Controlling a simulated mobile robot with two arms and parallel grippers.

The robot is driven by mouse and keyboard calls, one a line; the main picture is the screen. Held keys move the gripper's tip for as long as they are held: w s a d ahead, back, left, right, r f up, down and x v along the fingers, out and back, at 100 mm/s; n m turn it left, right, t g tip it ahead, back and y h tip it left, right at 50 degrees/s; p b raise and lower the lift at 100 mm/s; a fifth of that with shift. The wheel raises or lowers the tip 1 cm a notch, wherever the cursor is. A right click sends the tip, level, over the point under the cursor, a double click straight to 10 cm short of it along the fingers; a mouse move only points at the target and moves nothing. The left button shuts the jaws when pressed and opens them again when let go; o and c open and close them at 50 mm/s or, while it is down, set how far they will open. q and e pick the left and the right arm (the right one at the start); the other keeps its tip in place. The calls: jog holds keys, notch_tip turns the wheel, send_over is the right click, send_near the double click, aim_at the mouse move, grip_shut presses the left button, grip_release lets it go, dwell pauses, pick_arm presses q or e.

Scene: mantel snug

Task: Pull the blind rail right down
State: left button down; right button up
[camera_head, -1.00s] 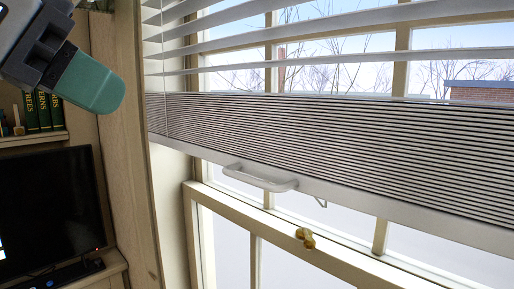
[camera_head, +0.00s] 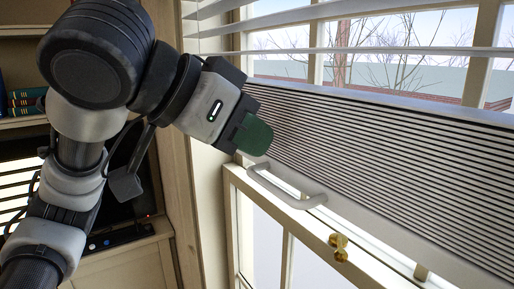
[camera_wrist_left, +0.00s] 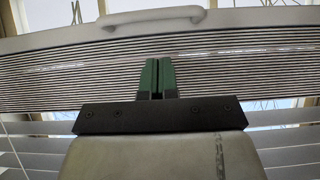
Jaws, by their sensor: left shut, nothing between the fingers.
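The blind's bottom rail (camera_head: 370,235) is pale and runs across the window beneath a thick stack of gathered slats (camera_head: 385,150). A white bar handle (camera_head: 283,190) is fixed to the rail, near its left part. My left gripper (camera_head: 254,137) has green fingers, is shut and empty, and is just above and left of the handle, in front of the slat stack. In the left wrist view the shut fingers (camera_wrist_left: 157,66) show against the slats, and the handle (camera_wrist_left: 151,18) shows beyond the fingertips, apart from them. My right gripper is not in view.
A brass window catch (camera_head: 339,247) is on the window frame below the rail. Open slats hang above the stack. A wooden post (camera_head: 190,200) stands left of the window, with shelves, books (camera_head: 27,100) and a dark screen behind my left arm.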

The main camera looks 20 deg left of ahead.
aim_at(256, 167)
pick_arm(q)
notch_tip(256, 167, down, 4)
jog(key=shift+r+p, duration=0.1)
jog(key=shift+p, duration=0.35)
jog(key=shift+w+d, duration=0.1)
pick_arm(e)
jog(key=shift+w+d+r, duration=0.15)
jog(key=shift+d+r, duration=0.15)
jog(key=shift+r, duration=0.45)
pick_arm(q)
jog(key=shift+w+d, duration=0.1)
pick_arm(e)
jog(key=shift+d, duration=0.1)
